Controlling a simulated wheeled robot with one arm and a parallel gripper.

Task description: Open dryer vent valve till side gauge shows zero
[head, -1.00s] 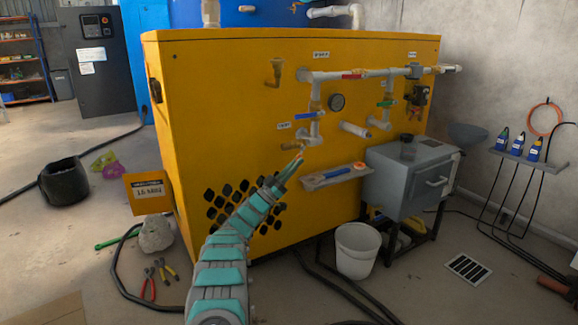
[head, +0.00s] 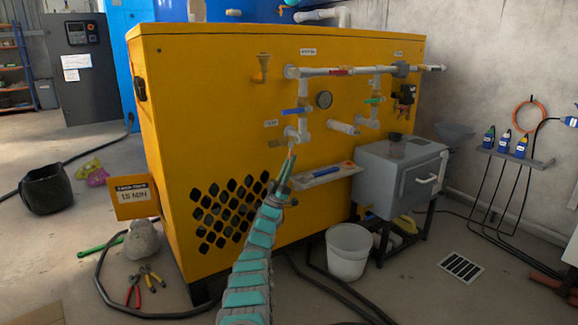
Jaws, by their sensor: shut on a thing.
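The yellow dryer cabinet (head: 200,120) carries white pipes and valves on its front. A blue-handled valve (head: 296,110) is on the left drop and a green-handled valve (head: 374,100) on the right drop. A red-handled valve (head: 340,71) is on the top pipe. A brass outlet (head: 276,143) points left below the left drop. My gripper (head: 290,153) is just below the left elbow, shut on a small orange-tipped thing that I cannot identify. Whether this touches the pipe is unclear.
A tool tray (head: 318,177) juts from the cabinet to the right of my gripper. A grey box on a stand (head: 398,178) and a white bucket (head: 347,252) stand at right. A stone (head: 141,241), pliers (head: 135,290) and hoses lie on the floor.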

